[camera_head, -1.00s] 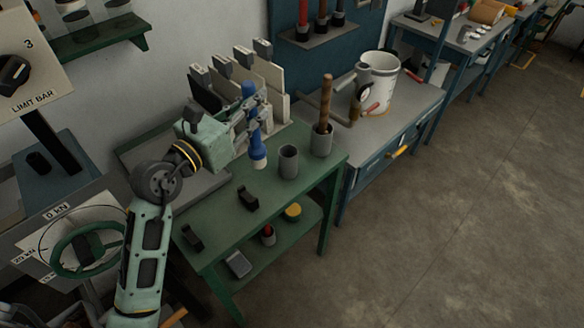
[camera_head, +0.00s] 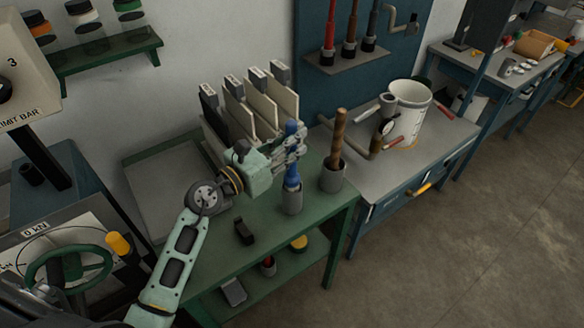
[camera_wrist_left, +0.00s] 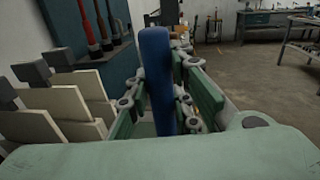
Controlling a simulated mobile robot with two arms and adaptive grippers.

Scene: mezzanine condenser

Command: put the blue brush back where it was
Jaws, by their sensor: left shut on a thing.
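The blue brush (camera_head: 291,172) is upright in my left gripper (camera_head: 291,150), which is shut on its handle. The brush's lower end is at the mouth of an upright grey cup (camera_head: 292,203) on the green table (camera_head: 215,252). It looks to be just inside the rim, but I cannot tell how deep. In the left wrist view the blue handle (camera_wrist_left: 156,80) stands between the green fingers, and the cup is hidden. My right gripper is not in view.
A second grey cup (camera_head: 332,178) holding a brown-handled tool (camera_head: 338,135) stands just right. Upright pale panels (camera_head: 258,105) stand close behind the gripper. A black holder (camera_head: 244,232) is on the table in front. A white bucket (camera_head: 408,112) is on the bench to the right.

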